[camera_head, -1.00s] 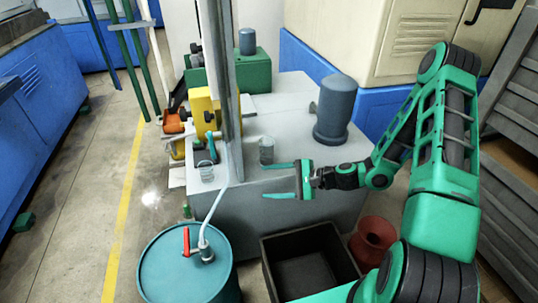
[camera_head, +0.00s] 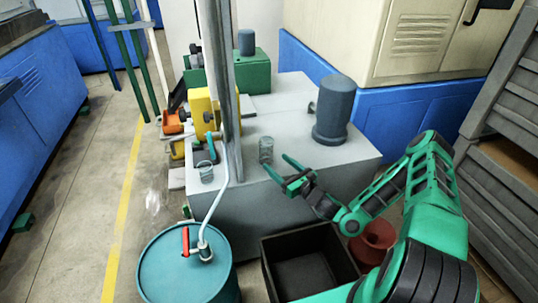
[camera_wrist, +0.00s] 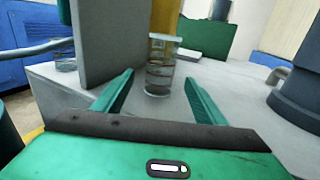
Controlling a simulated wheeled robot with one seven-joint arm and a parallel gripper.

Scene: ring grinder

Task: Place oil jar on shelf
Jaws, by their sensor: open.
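A clear glass jar (camera_head: 265,149) with darker contents stands upright on the grey machine top. It also shows in the wrist view (camera_wrist: 160,65), centred just beyond my fingers. My gripper (camera_head: 281,167) is open and empty, its fingers pointing at this jar from the right front. A similar glass jar (camera_head: 206,172) stands at the machine's left edge, beyond the upright grey panel; I cannot tell which one is the oil jar. A grey slatted rack (camera_head: 507,120) at the right may be the shelf.
A dark grey cylinder (camera_head: 334,110) stands right of the jar. The upright panel (camera_head: 232,130) is close on the left. A teal drum (camera_head: 190,280) with a hose, a black bin (camera_head: 305,270) and a red container (camera_head: 372,243) stand in front.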

